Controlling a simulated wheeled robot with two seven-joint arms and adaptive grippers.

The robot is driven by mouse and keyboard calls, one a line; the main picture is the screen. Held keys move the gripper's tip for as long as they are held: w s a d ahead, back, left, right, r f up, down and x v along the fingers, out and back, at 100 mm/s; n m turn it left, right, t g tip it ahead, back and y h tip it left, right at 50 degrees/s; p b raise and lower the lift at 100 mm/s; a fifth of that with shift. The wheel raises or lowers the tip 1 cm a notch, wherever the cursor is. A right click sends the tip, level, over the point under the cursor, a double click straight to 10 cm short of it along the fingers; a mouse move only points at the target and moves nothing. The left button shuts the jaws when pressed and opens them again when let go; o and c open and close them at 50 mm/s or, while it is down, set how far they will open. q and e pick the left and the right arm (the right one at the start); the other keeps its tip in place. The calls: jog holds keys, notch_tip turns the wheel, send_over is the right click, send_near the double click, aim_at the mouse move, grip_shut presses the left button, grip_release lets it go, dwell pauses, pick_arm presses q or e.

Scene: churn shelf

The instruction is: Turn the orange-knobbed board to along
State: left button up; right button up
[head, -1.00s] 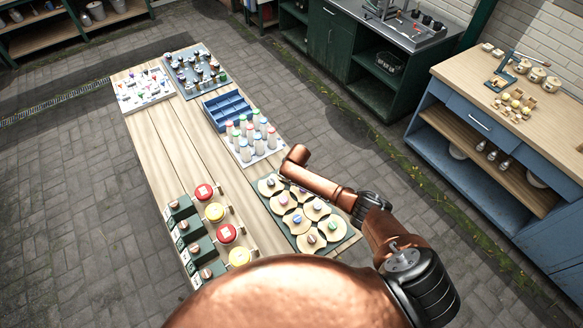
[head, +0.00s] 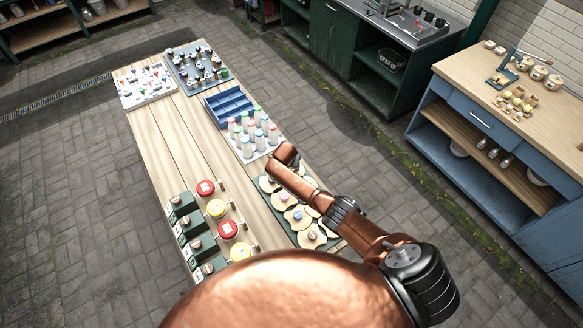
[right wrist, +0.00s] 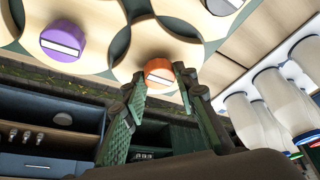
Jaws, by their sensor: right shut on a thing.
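The orange-knobbed board (right wrist: 146,40) is a pale wooden disc with scooped edges, near the top of the right wrist view. Its orange knob (right wrist: 158,70) carries a white bar. My right gripper (right wrist: 162,84) has its green fingers on either side of this knob and is shut on it. In the head view my copper right arm covers the gripper and part of the board group, so the orange knob cannot be made out there. My left gripper is not in view.
A purple-knobbed board (right wrist: 64,40) lies beside it on the dark green panel (right wrist: 140,9). White bottles (right wrist: 270,108) stand close by; they also show in the head view (head: 248,137). A blue tray (head: 230,106) and red and yellow buttons (head: 228,229) share the table (head: 168,150).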

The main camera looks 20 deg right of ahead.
jog(key=o, duration=1.2)
jog(key=shift+c, duration=0.2)
jog(key=shift+r, duration=0.1)
jog(key=v, duration=1.1)
jog(key=shift+s+r, duration=0.2)
jog(key=shift+r, duration=0.1)
